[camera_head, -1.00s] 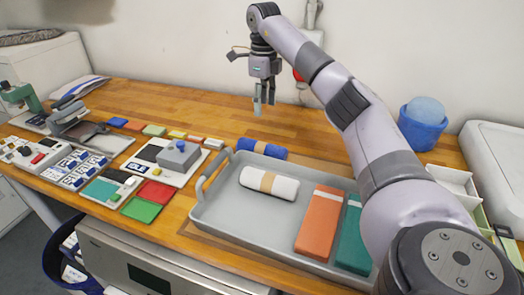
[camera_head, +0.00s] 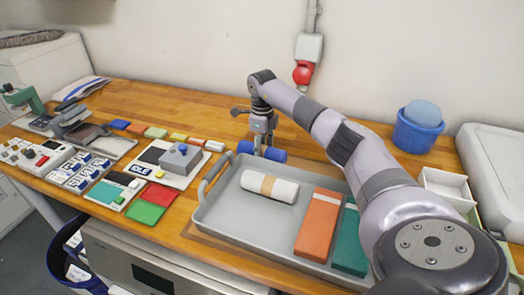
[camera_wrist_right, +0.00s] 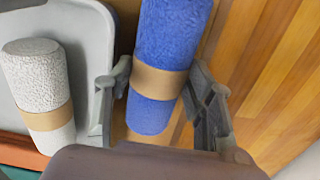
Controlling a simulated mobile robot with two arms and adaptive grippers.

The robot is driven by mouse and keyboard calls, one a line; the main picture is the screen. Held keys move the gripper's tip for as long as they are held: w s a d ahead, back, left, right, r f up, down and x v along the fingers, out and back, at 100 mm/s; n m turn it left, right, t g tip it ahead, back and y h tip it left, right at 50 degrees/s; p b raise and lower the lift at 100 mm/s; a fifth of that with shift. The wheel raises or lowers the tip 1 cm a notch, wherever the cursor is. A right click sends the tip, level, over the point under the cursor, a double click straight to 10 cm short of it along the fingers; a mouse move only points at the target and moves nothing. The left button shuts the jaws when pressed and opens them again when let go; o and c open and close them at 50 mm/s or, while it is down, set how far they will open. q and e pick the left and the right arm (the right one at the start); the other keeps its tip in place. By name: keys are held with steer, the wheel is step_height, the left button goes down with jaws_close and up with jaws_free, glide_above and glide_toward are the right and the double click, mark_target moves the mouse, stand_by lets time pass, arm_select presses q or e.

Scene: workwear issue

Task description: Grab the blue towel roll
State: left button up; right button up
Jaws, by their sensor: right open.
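The blue towel roll (camera_head: 273,154) lies on the wooden table just behind the grey tray. It has a tan paper band, which shows in the right wrist view (camera_wrist_right: 160,82). My right gripper (camera_head: 262,149) is lowered over the roll, and its fingers hide the roll's middle in the head view. In the right wrist view my right gripper (camera_wrist_right: 160,105) is open, with one finger on each side of the roll near the band. I cannot tell whether either finger touches it. My left gripper is not in view.
The grey tray (camera_head: 215,215) holds a white towel roll (camera_head: 283,191), an orange folded item (camera_head: 318,225) and a green one (camera_head: 350,240). Its rim is close beside my right gripper. A blue bucket (camera_head: 417,135) stands at right. The table behind the roll is clear.

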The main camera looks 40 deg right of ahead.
step_height(320, 180, down, 2)
steer(key=shift+f, duration=0.1)
steer(key=shift+c, duration=0.2)
steer(key=c, duration=0.8)
